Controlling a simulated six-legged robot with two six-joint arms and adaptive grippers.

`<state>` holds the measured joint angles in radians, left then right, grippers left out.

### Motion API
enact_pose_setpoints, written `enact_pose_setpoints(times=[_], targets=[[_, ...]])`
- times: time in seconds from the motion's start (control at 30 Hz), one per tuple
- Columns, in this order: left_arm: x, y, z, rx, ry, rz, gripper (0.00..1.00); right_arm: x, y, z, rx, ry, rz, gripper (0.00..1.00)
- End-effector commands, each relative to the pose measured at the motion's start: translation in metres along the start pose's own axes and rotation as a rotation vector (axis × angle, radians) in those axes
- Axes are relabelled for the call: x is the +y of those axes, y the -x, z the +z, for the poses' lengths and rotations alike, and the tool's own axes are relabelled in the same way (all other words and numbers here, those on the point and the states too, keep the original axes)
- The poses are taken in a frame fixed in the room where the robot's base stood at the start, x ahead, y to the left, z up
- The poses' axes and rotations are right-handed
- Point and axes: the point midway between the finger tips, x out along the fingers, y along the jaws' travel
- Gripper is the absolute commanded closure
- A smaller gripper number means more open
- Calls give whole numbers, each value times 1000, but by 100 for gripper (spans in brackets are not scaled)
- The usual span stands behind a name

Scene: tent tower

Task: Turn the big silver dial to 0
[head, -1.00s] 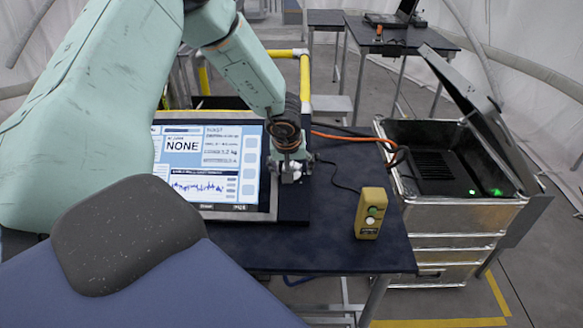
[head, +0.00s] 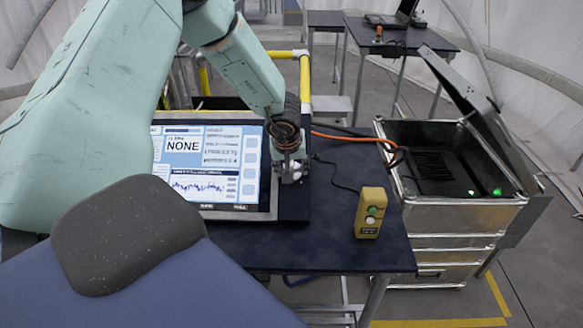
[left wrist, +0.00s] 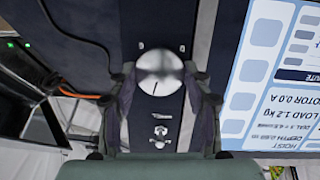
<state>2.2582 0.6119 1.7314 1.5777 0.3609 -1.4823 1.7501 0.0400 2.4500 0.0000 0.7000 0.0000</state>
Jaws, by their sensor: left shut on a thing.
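The big silver dial (left wrist: 160,72) shows in the left wrist view on a dark panel strip beside the screen. A dark pointer line marks its lower part in that view. My left gripper (left wrist: 160,84) has one finger on each side of the dial and is shut on it. In the head view my left gripper (head: 290,170) is at the right edge of the screen and hides most of the dial. The dial's number marks are too small to read. My right gripper is not in view.
The screen (head: 212,165) reads "NONE" above a blue graph. An open metal case (head: 450,215) is to the right. A small silver switch (left wrist: 160,132) sits below the dial in the left wrist view.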

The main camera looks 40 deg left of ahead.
Motion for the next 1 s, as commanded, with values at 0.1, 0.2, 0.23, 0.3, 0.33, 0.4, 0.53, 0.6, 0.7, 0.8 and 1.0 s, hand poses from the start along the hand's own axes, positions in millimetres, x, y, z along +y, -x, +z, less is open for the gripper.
enact_pose_setpoints(times=[0.1,0.2,0.23,0.3,0.33,0.4,0.53,0.6,0.7,0.8,1.0], targets=[[0,0,0,2,36,9,82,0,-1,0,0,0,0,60],[-1,0,0,4,88,21,82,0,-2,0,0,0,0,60],[-1,0,0,5,107,26,82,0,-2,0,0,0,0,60],[-1,-1,0,7,158,38,82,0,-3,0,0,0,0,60],[-1,-1,1,8,181,43,82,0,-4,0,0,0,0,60],[-2,-1,1,11,243,56,82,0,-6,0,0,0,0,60],[-2,-2,2,16,362,83,82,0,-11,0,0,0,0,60],[-2,-2,2,20,426,98,82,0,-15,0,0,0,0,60],[-3,-3,2,24,519,119,82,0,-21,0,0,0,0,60],[-4,-3,3,29,613,139,82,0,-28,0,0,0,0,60],[-4,-4,4,38,798,181,82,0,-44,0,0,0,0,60]])
